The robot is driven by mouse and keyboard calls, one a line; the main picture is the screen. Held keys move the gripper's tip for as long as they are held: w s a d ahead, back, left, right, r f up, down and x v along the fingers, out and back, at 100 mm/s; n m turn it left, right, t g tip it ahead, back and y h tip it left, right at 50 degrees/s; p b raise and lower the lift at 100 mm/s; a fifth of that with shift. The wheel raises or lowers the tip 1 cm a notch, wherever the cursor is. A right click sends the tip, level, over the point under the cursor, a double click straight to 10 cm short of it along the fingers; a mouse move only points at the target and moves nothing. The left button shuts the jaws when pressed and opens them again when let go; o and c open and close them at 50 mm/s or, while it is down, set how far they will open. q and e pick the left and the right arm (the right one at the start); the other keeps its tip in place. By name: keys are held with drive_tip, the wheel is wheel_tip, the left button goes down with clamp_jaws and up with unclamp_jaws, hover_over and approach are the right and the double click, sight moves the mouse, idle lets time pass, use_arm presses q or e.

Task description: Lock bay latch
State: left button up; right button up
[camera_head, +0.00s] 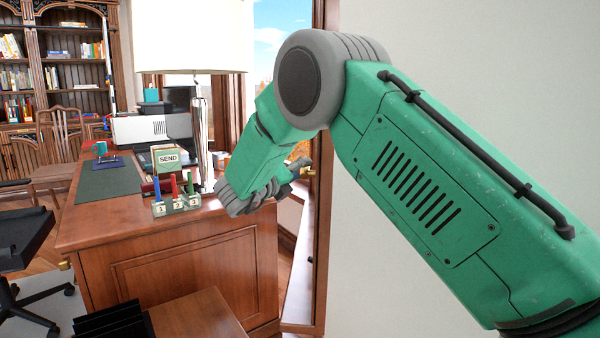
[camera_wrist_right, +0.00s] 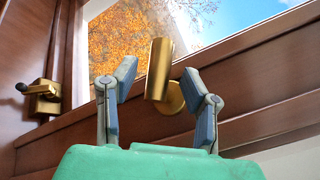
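A brass latch handle (camera_wrist_right: 159,70) with a round base is mounted on the brown wooden window frame in the right wrist view. My right gripper (camera_wrist_right: 163,85) is open, with one finger on each side of the handle and visible gaps to it. I cannot tell how deep the handle sits between the fingers. In the head view my right gripper (camera_head: 299,168) is at the window frame past the desk's right end, partly hidden by my arm; a small brass piece (camera_head: 310,173) shows beside it. My left gripper is not in view.
Another brass fitting with a dark knob (camera_wrist_right: 43,92) sits on the frame at left. The wooden desk (camera_head: 180,262) stands left of my arm, holding a lamp (camera_head: 190,36), a SEND box (camera_head: 168,158) and numbered colored pieces (camera_head: 175,200). A white wall (camera_head: 480,60) is at right.

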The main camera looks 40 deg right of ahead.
sight(308, 171)
drive_tip(key=d, duration=0.1)
drive_tip(key=d+f, duration=0.1)
drive_tip(key=d, duration=0.1)
drive_tip(key=shift+d, duration=0.1)
drive_tip(key=shift+a+r, duration=0.15)
drive_tip(key=shift+a, duration=0.25)
clamp_jaws()
drive_tip(key=shift+a, duration=0.15)
drive_tip(key=shift+a+f, duration=0.15)
drive_tip(key=shift+f, duration=0.05)
unclamp_jaws()
drive_tip(key=shift+w, duration=0.1)
drive_tip(key=shift+w+a, duration=0.15)
drive_tip(key=shift+a, duration=0.05)
drive_tip(key=shift+a+r, duration=0.1)
drive_tip(key=shift+r, duration=0.15)
